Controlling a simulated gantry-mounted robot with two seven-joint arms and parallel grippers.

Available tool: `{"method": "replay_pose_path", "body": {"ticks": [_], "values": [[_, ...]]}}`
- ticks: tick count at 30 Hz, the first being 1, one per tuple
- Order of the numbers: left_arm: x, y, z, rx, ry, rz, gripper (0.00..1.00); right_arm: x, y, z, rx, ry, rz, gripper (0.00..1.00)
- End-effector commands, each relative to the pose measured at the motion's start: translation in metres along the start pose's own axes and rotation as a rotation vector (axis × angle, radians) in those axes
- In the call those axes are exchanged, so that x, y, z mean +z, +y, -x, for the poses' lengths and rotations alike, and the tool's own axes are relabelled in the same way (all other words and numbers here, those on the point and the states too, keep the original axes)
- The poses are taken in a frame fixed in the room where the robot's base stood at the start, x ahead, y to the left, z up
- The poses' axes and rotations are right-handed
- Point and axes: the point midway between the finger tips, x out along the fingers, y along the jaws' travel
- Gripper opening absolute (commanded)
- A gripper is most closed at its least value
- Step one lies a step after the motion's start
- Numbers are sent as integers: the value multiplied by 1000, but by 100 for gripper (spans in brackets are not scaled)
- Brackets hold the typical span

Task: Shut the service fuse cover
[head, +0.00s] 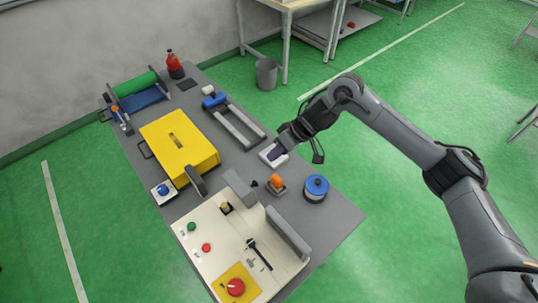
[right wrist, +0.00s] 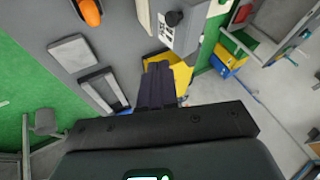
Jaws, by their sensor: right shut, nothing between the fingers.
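No part is clearly readable as the service fuse cover. A grey upright flap (head: 287,232) stands along the right edge of the cream console (head: 215,265) and may be it; I cannot tell for sure. A grey box (head: 240,187) with a black knob stands at the console's far end. It appears to show in the right wrist view (right wrist: 190,38). My right gripper (head: 274,154) is shut and empty above the table, over a small white plate (head: 264,158) in the head view. Its dark fingers (right wrist: 158,75) are together in the right wrist view. My left gripper is out of view.
The console carries green and red buttons, a black lever (head: 260,252) and a red rotary knob (head: 236,287). Beside the gripper are an orange knob (head: 277,181), a blue round tin (head: 316,184) and a blue-handled frame (head: 236,125). A yellow box (head: 180,143) stands mid-table.

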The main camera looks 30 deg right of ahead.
Motion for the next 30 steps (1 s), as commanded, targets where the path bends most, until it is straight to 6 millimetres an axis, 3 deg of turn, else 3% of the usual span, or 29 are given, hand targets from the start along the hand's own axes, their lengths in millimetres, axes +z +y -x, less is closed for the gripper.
{"method": "replay_pose_path", "body": {"ticks": [12,21,30], "values": [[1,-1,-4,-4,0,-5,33,1,-1,-78,-1,-2,2,0],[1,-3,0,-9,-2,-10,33,2,-29,-95,-1,0,5,0],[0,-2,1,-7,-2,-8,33,3,-33,-98,0,1,3,0]]}}
